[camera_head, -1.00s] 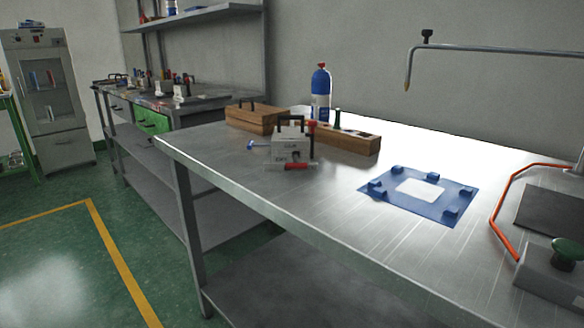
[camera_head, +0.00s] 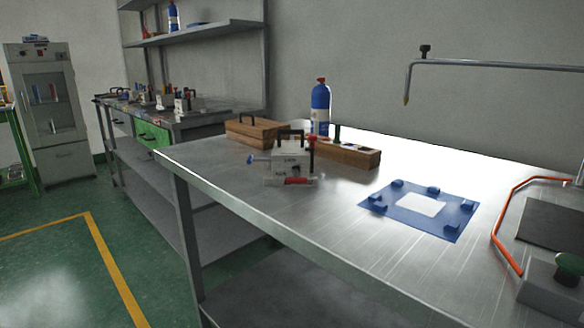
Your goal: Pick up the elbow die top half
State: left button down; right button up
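A pale, block-shaped die (camera_head: 289,155) stands on the near metal table, left of its middle. It looks like two stacked blocks with lettering too small to read. A black handle (camera_head: 291,133) arches over its top. A blue-tipped pin (camera_head: 259,159) sticks out on its left and a red-handled part (camera_head: 298,181) lies at its lower front. I cannot tell for sure which part is the elbow die top half. Neither of my grippers shows in the head view.
A blue fixture plate (camera_head: 423,208) with small blocks lies on the metal table (camera_head: 330,223). Wooden blocks (camera_head: 345,152) and a blue bottle (camera_head: 320,106) stand behind the die. A second bench (camera_head: 205,105) stands behind at left.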

aim_at(286, 155)
jog(key=i+j+z, duration=0.1)
jog(key=z, duration=0.35)
jog(key=j+z, duration=0.2)
jog(key=z, duration=0.25)
jog(key=i+j+z, duration=0.2)
jog(key=j, duration=0.2)
jog(key=j+z, duration=0.25)
jog(key=j, duration=0.15)
jog(key=j+z, duration=0.1)
jog(key=j, duration=1.15)
jog(key=i, duration=0.05)
